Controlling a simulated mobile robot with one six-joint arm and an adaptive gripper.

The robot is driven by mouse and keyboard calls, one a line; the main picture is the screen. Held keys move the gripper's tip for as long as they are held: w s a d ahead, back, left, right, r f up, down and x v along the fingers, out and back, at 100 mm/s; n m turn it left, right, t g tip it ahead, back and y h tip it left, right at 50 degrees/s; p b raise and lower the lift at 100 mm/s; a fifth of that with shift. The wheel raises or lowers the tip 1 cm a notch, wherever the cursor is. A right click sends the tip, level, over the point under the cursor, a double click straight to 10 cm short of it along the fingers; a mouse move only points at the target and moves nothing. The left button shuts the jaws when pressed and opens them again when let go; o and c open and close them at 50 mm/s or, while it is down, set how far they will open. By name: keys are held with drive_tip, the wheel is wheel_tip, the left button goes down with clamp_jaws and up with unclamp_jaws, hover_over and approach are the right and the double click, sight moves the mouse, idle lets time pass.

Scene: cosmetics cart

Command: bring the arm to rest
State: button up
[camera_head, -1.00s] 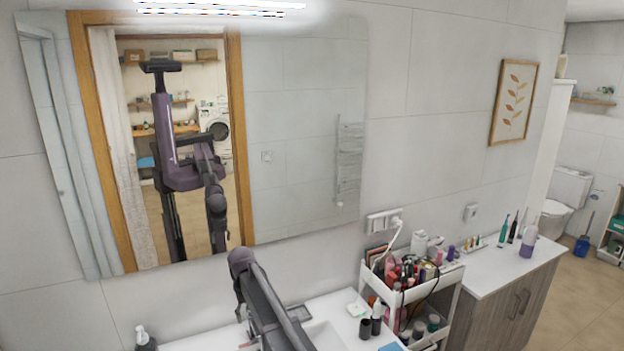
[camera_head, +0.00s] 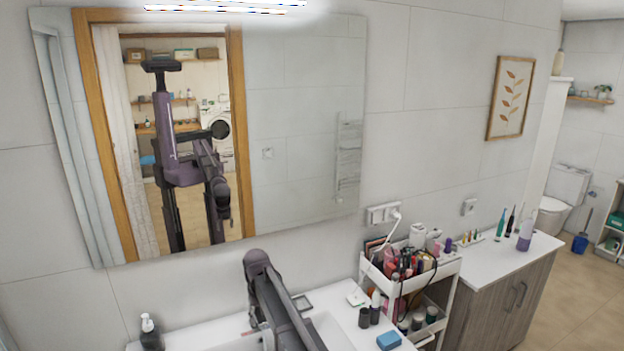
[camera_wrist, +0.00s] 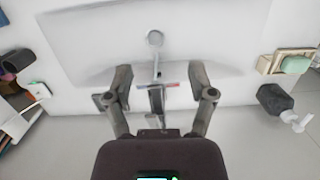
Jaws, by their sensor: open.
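My arm (camera_head: 275,300) rises at the bottom middle of the head view, over the white washbasin counter. Its far end is not clearly seen there. In the wrist view my gripper (camera_wrist: 160,82) is open, its two fingers wide apart with nothing held between them. Beyond the fingers are the white basin with its round drain (camera_wrist: 155,38) and the tap (camera_wrist: 157,97), which shows between the fingers. I cannot tell how far the fingers are from the tap.
A white cart (camera_head: 452,272) full of cosmetics stands right of the basin. A mirror (camera_head: 305,130) hangs behind. A cabinet (camera_head: 500,300) stands at the right.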

drive_tip(key=s+d+f+m+b, duration=0.1)
drive_tip(key=s+d+f+b, duration=0.3)
drive_tip(key=d, duration=0.6)
drive_tip(key=s+d+f+m+t+b, duration=0.1)
drive_tip(key=s+d+f+m+b, duration=0.1)
drive_tip(key=s+d+f+b, duration=0.3)
drive_tip(key=s+d+f+m+b, duration=0.1)
drive_tip(key=s+d+f+b, duration=0.3)
drive_tip(key=s+d, duration=0.7)
drive_tip(key=d+f, duration=0.1)
drive_tip(key=d, duration=0.4)
drive_tip(key=shift+s+d+m+t+y, duration=0.2)
drive_tip(key=shift+m+t+y, duration=0.1)
